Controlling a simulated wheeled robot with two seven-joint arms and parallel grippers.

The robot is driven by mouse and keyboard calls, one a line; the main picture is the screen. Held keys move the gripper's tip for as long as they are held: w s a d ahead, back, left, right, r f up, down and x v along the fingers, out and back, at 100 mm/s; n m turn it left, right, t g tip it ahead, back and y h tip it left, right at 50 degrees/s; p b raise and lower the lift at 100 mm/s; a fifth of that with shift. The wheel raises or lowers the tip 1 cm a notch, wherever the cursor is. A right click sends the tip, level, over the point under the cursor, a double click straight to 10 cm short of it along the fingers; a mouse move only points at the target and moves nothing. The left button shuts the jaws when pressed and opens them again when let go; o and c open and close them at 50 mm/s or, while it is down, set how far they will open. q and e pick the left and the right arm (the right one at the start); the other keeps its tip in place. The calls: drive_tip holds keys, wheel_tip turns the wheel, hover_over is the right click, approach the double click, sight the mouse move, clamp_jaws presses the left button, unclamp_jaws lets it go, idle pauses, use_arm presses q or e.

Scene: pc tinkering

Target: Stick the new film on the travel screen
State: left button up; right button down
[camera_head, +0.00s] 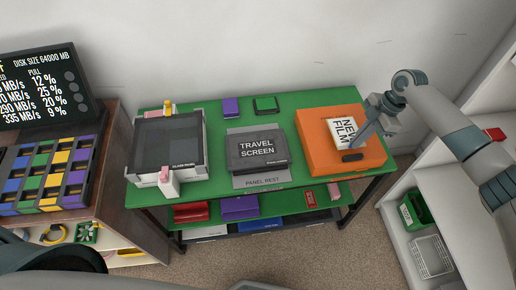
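The travel screen (257,149) is a dark grey slab labelled in white, lying on the panel rest (262,180) in the middle of the green table top. The new film (341,131) is a white labelled sheet at the orange block (316,154), right of the screen. My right gripper (362,138) is at the film's right edge, with its fingers pointing down and left. Whether its fingers are closed on the film or only beside it is too small to tell. My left gripper is out of view.
A white-framed device with a dark plate (168,143) stands at the table's left. Small purple (231,107) and green (265,104) blocks lie at the back edge. A lower shelf (277,203) holds several items. White shelving (457,225) stands at the right.

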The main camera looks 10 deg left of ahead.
idle(0.3)
drive_tip(key=shift+r+p, duration=2.05)
drive_tip(key=shift+r, duration=0.45)
drive_tip(key=shift+s+a+r+m+b, duration=0.1)
drive_tip(key=shift+r+m+b, duration=0.25)
drive_tip(key=shift+r+m, duration=0.45)
drive_tip(key=s+r+m+t+h+b, duration=0.3)
drive_tip(key=s+r+m, duration=0.7)
drive_tip(key=m, duration=1)
wheel_tip(320, 180, up, 3)
drive_tip(key=shift+d+f+t+b, duration=0.1)
drive_tip(key=shift+d+t+b, duration=0.1)
drive_tip(key=shift+t+b, duration=0.75)
drive_tip(key=shift+a, duration=0.1)
